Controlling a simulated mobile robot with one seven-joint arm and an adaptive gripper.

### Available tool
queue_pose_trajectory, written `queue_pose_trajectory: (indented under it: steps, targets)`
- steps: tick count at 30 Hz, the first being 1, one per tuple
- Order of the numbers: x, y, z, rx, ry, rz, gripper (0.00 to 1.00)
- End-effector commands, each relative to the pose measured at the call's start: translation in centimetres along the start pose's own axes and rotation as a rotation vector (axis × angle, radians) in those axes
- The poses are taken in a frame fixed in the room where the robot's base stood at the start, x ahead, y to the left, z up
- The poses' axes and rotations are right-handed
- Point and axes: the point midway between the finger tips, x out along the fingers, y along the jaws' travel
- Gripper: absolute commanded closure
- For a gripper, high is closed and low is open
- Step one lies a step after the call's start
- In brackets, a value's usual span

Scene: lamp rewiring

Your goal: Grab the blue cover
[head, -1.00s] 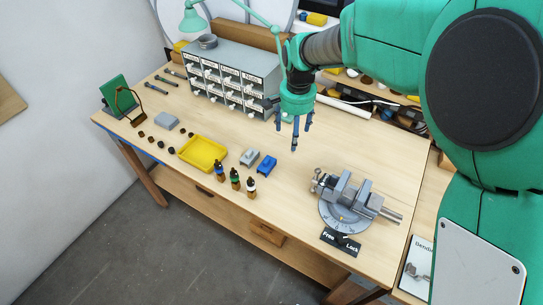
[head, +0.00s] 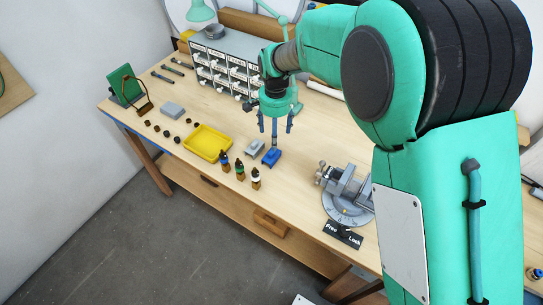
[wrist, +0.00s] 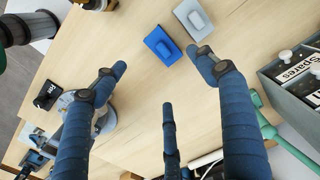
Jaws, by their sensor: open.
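The blue cover (head: 271,158) lies on the wooden bench, just right of a similar grey cover (head: 256,147) in the head view. In the wrist view the blue cover (wrist: 161,46) is near the top centre, with the grey cover (wrist: 193,17) to its upper right. My gripper (head: 275,132) is open and empty, pointing down above the bench close to the blue cover. In the wrist view its three blue fingers are spread (wrist: 158,75), and the blue cover lies beyond the fingertips, nothing between them.
Three small bottles (head: 240,171) stand in front of the covers, left of a vise (head: 348,195). A yellow tray (head: 207,143) lies to the left. A grey drawer cabinet (head: 222,62) stands behind my gripper. Small dark parts lie farther left.

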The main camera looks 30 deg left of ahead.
Motion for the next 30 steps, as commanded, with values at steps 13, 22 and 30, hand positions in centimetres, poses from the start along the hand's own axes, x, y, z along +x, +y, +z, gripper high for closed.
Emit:
queue_pose_trajectory:
  steps: [13,22,30]
  targets:
    - [6.4,0.0,0.0,0.0,-0.001,0.001,0.28]
    - [7.7,0.0,0.0,0.0,0.001,-0.001,0.28]
    - [7.8,0.0,0.0,0.0,0.0,0.0,0.28]
